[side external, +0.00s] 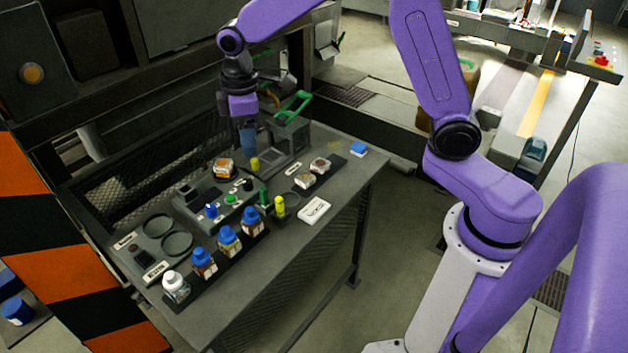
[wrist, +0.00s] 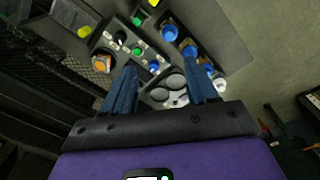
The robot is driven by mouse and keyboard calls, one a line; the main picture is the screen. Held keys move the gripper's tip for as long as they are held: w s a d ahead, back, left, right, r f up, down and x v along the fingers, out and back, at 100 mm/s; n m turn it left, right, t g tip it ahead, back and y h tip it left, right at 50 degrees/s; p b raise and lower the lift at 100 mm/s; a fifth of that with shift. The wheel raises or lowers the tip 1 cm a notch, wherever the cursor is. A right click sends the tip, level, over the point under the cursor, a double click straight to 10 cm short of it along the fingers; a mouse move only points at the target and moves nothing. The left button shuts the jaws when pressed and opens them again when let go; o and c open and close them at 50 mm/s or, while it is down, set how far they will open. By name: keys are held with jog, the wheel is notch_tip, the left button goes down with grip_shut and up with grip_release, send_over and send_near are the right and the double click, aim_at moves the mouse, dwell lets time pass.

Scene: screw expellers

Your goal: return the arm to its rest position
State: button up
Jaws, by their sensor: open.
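My gripper (side external: 250,138) is above the far part of the grey work table (side external: 345,205) in the side external view, pointing down. In the wrist view my gripper (wrist: 164,90) shows two blue fingers spread apart with nothing between them. The fingers are clear of the bottles and fixtures in that view. My purple arm arches over from the right side of the side external view.
Several blue-capped bottles (side external: 229,240) and a white-capped bottle (side external: 175,286) stand along the table's front edge. A green-handled fixture (side external: 290,125) stands close to the right of my gripper. A mesh guard (side external: 130,185) lies behind the table.

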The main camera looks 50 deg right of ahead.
jog(key=s+d+r+n, duration=0.1)
jog(key=s+d, duration=0.2)
jog(key=s, duration=1.2)
jog(key=s+d+r+n, duration=0.1)
jog(key=s+d, duration=0.2)
jog(key=s, duration=1.3)
jog(key=shift+d+y, duration=0.3)
jog(key=shift+s, duration=0.1)
